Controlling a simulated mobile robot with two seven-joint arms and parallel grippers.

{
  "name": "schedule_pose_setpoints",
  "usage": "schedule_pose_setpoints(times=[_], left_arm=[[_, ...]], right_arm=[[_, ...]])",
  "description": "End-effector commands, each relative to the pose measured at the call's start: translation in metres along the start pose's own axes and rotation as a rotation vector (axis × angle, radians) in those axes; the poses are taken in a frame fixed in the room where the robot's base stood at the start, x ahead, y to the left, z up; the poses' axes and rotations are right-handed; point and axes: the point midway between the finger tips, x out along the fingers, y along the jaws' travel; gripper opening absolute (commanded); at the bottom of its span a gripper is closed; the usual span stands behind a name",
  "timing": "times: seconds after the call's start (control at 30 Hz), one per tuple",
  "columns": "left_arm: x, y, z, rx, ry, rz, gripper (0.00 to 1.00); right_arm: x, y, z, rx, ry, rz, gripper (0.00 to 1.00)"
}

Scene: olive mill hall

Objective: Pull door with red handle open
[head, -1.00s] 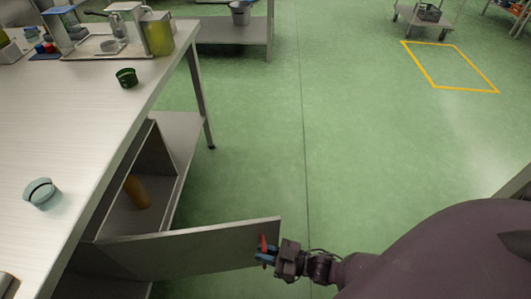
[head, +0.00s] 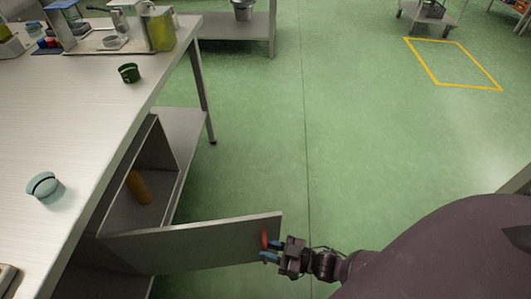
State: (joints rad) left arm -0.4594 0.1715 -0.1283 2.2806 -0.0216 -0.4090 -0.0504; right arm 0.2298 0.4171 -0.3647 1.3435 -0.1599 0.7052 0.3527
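The cabinet door (head: 190,245) under the steel bench stands swung out over the floor, its free edge to the right. Its red handle (head: 264,239) is near that edge. My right gripper (head: 271,251) is at the handle, its two blue fingers apart with a gap between them. The fingertips are close to the handle and do not appear clamped on it; whether they touch it I cannot tell. My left gripper is not in view.
The open cabinet holds an orange-brown bottle-like object (head: 139,187). The green floor (head: 380,150) right of the door is clear.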

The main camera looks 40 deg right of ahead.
Motion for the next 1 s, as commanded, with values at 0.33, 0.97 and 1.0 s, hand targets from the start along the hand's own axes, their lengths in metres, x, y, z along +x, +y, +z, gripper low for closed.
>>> schedule_pose_setpoints(times=[0.33,0.97,1.0], left_arm=[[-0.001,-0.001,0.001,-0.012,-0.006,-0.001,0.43],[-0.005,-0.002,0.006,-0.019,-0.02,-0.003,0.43],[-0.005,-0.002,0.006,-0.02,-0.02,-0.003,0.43]], right_arm=[[-0.061,0.001,-0.001,-0.002,-0.001,0.001,0.24],[-0.097,0.001,0.0,-0.002,0.0,0.0,0.24],[-0.097,0.001,0.0,-0.002,-0.001,0.0,0.19]])
